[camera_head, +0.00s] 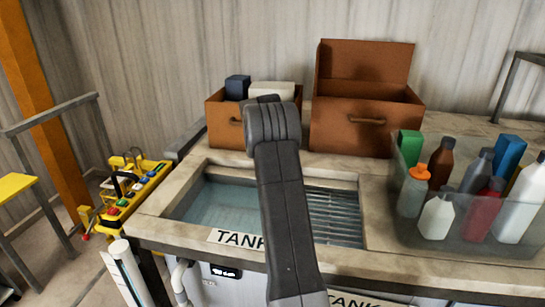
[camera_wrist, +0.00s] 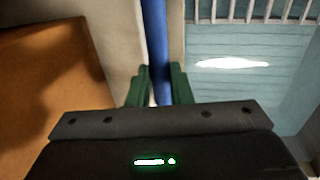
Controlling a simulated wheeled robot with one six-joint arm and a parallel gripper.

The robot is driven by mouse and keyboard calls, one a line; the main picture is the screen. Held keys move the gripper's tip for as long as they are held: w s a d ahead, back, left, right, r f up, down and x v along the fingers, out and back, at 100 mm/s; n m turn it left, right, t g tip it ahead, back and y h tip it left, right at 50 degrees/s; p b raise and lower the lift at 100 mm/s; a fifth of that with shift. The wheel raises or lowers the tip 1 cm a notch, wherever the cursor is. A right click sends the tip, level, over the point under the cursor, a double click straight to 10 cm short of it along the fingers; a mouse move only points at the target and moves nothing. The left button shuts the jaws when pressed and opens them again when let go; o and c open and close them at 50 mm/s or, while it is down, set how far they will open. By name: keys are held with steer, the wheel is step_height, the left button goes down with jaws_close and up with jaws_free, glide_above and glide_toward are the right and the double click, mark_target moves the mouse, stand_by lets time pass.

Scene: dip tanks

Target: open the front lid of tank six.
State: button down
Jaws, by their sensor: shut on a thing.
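An open tank basin (camera_head: 215,200) with pale blue water is set in the bench, behind a label reading "TANK" (camera_head: 232,238). My arm covers the rest of that label, so I cannot read its number. In the wrist view, my gripper (camera_wrist: 158,82) has its green fingers shut on a narrow blue bar (camera_wrist: 154,35). The water (camera_wrist: 240,90) lies to the right of the bar. In the head view my arm hides the gripper and the bar. I cannot tell whether the bar belongs to a lid.
Metal slats (camera_head: 335,208) span the basin's right part. A small brown box (camera_head: 222,125) and a large open brown box (camera_head: 360,125) stand behind. A clear bin (camera_head: 415,235) of several bottles is at right. A yellow caddy (camera_head: 130,195) is at left.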

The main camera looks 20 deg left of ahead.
steer(key=c, duration=1.3)
jaws_free()
step_height(320, 180, up, 14)
steer(key=s+b, duration=0.1)
steer(key=s, duration=0.1)
steer(key=shift+s+f+b, duration=0.15)
steer(key=shift+s+b, duration=0.25)
steer(key=w+f, duration=0.1)
steer(key=f, duration=0.3)
steer(key=f+p, duration=0.1)
steer(key=f, duration=0.4)
steer(key=w+f, duration=0.1)
steer(key=f, duration=0.3)
steer(key=shift+w+f+p, duration=0.35)
steer(key=shift+p, duration=0.05)
steer(key=shift+s, duration=0.15)
